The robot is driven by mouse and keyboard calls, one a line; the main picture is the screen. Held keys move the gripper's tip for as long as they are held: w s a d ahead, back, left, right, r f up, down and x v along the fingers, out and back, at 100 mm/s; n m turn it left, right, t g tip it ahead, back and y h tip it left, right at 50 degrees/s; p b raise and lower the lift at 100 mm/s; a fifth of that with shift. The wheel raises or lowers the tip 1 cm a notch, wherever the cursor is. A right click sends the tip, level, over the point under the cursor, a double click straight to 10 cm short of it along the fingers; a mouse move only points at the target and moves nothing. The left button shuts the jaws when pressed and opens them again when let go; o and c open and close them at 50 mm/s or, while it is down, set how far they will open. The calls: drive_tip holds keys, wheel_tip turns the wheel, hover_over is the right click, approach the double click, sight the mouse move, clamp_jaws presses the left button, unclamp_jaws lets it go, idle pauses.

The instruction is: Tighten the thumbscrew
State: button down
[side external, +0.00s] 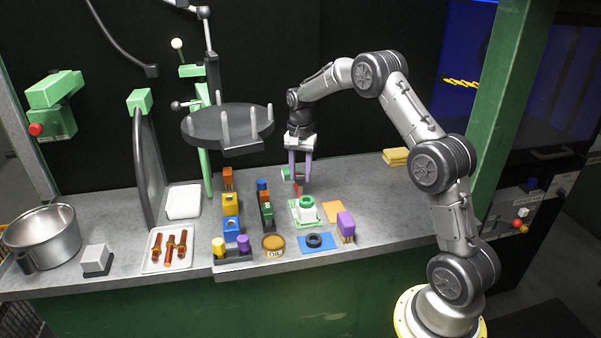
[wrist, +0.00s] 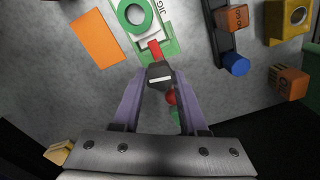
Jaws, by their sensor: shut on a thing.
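The green and white jig (side external: 305,212) stands on the counter, with a green ring on top; it also shows at the top of the wrist view (wrist: 170,45). A red bar (wrist: 155,50) sticks out of its near side and ends at a dark block with a white stripe (wrist: 159,75), which looks like the thumbscrew's head. My gripper (side external: 300,182) points down behind the jig. In the wrist view, its purple fingers (wrist: 160,80) are closed on the dark block. A red ball (wrist: 171,97) and a green part (wrist: 176,115) show between the fingers, nearer the wrist.
An orange square (side external: 333,212) lies right of the jig, with a purple block (side external: 346,226) and a blue mat with a black ring (side external: 314,241) nearby. Several coloured blocks stand to the left. A dark round rack (side external: 228,124) with pegs overhangs the counter left of my gripper.

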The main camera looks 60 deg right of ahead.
sight(300, 176)
drive_tip(key=shift+r, duration=0.1)
drive_tip(key=shift+c, duration=2.2)
unclamp_jaws()
wheel_tip(300, 176, up, 14)
drive_tip(key=s+a+r+n+t, duration=0.1)
drive_tip(key=s+a+r+n, duration=0.3)
drive_tip(key=s+a, duration=0.25)
drive_tip(key=s+a+r+n+t, duration=0.2)
drive_tip(key=s+a+r+n, duration=0.15)
drive_tip(key=s+a, duration=0.35)
drive_tip(key=s+a+f+n+t, duration=0.1)
drive_tip(key=s+a+f+n, duration=0.1)
drive_tip(key=s, duration=0.6)
drive_tip(key=s+a+f+n+t, duration=0.1)
drive_tip(key=s+a+f+n, duration=0.2)
drive_tip(key=s+a+n, duration=0.2)
drive_tip(key=s+a, duration=0.2)
drive_tip(key=s, duration=0.1)
drive_tip(key=shift+s+a+f+t, duration=0.15)
drive_tip(key=shift+a+f+t, duration=0.05)
drive_tip(key=shift+f+t, duration=0.15)
